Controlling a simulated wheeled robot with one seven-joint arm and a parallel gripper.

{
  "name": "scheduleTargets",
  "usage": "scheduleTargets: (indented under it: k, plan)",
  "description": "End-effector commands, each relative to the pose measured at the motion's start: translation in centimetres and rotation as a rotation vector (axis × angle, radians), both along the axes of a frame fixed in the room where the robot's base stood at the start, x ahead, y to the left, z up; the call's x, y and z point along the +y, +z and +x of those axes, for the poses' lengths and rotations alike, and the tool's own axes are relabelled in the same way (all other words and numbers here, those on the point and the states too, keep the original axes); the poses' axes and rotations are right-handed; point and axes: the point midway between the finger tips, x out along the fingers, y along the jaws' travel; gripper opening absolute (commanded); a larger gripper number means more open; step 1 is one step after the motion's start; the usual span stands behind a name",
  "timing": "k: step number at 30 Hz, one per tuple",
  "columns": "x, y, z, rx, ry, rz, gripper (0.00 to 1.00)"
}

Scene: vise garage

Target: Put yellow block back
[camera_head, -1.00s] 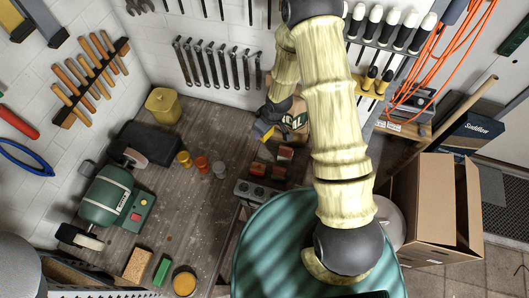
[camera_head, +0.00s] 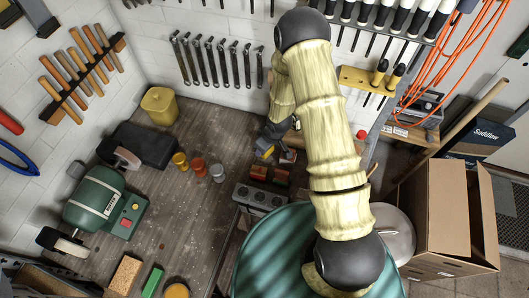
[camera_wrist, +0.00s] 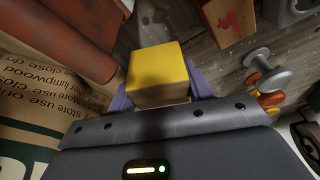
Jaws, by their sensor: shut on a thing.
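The yellow block (camera_wrist: 158,76) is held between the purple fingertips of my gripper (camera_wrist: 160,95) in the wrist view. Its yellow top face and a shaded side face show. In the head view my gripper (camera_head: 264,150) is near the back of the workbench, and a small yellow patch of the block shows at its tip. It is just behind and above several red blocks (camera_head: 258,172). My arm hides part of this area. I cannot tell whether the block touches anything beneath it.
The workbench (camera_head: 185,215) holds small yellow, red and grey cups (camera_head: 198,166) left of my gripper. A grey box with round knobs (camera_head: 258,197) stands in front of the red blocks. A printed paper bag (camera_wrist: 40,110) is close to my gripper's left in the wrist view.

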Motion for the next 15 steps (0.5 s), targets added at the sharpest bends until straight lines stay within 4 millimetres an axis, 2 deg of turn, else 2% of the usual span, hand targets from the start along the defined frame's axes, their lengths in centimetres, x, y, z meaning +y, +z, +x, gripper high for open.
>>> scheduleTargets:
  k: [8, 15]
  plan:
    - [0.1, -4.2, -0.1, 0.002, 0.002, -0.001, 0.24]
    - [0.2, -4.3, 0.0, 0.0, 0.004, 0.0, 0.24]
